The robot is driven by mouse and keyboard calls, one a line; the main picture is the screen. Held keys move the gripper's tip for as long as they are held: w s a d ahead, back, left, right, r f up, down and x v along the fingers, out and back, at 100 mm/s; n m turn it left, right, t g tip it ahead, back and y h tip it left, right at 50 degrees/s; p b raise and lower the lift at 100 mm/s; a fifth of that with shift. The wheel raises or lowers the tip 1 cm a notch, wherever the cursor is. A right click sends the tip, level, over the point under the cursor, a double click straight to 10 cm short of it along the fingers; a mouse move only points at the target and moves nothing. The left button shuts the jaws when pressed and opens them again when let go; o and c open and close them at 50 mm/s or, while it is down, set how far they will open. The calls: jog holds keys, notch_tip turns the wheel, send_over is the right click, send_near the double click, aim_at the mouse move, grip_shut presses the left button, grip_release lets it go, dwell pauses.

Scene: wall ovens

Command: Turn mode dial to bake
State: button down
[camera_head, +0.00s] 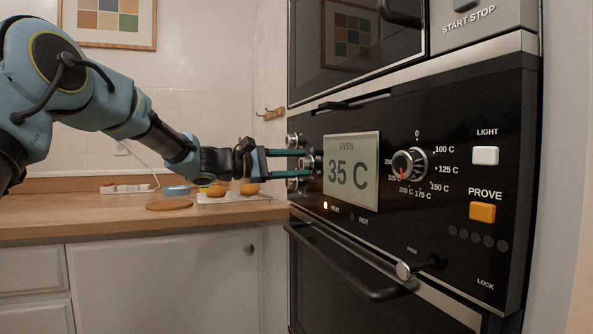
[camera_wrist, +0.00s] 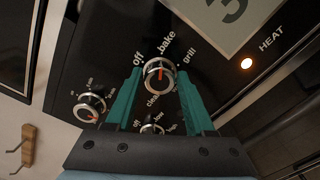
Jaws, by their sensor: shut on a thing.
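The mode dial (camera_wrist: 158,76) is a round metal-rimmed knob with a red pointer line, on the black oven panel. In the wrist view the words off, bake, grill and clean surround it. The red line is small, and I cannot tell for sure which word it points to. My gripper (camera_wrist: 157,84) has its two teal fingers on either side of this knob, shut on it. In the head view my gripper (camera_head: 303,163) reaches the panel from the left, and the mode dial (camera_head: 314,164) is partly hidden by the fingers.
Two other knobs sit close by, one at left (camera_wrist: 90,106) and one below (camera_wrist: 152,129). The display (camera_head: 352,168) reads 35 C, and the HEAT light (camera_head: 325,205) is lit. A temperature knob (camera_head: 409,164) is farther right. Oven handles stick out above and below.

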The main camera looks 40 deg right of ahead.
jog(key=shift+c, duration=1.4)
grip_release()
jog(key=b+v, duration=0.1)
jog(key=v, duration=0.9)
jog(key=shift+w+a, duration=0.15)
jog(key=shift+a, duration=0.25)
